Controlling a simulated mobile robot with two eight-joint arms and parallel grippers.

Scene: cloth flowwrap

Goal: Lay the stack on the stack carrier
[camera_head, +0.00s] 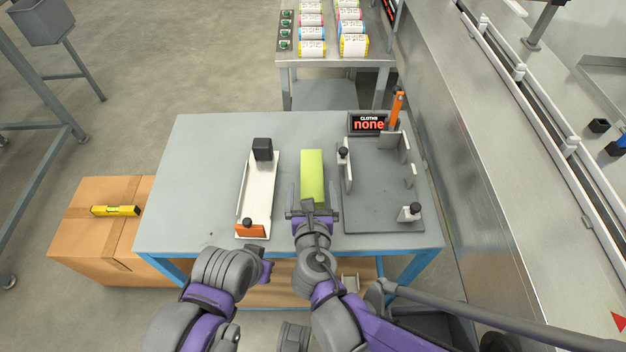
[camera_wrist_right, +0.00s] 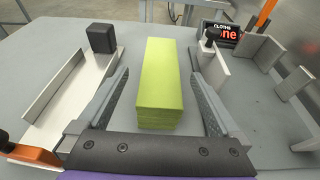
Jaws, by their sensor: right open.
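The stack (camera_head: 313,172) is a long lime-green block of folded cloths lying on the grey table, also in the right wrist view (camera_wrist_right: 161,82). My right gripper (camera_head: 312,212) is at its near end. In the right wrist view the open fingers (camera_wrist_right: 163,90) stand on either side of the stack, with gaps to it. A white tray (camera_head: 257,195), which looks like the stack carrier, lies left of the stack with a black block at its far end and an orange piece at its near end. It holds no cloth. My left arm is at bottom left; its fingers do not show clearly.
Right of the stack is a grey fixture plate (camera_head: 383,212) with upright guides and black knobs. A display (camera_head: 368,123) reading "CLOTHS none" stands behind it. A steel conveyor runs along the right. A rear table (camera_head: 335,61) holds several coloured packs. The table's left part is clear.

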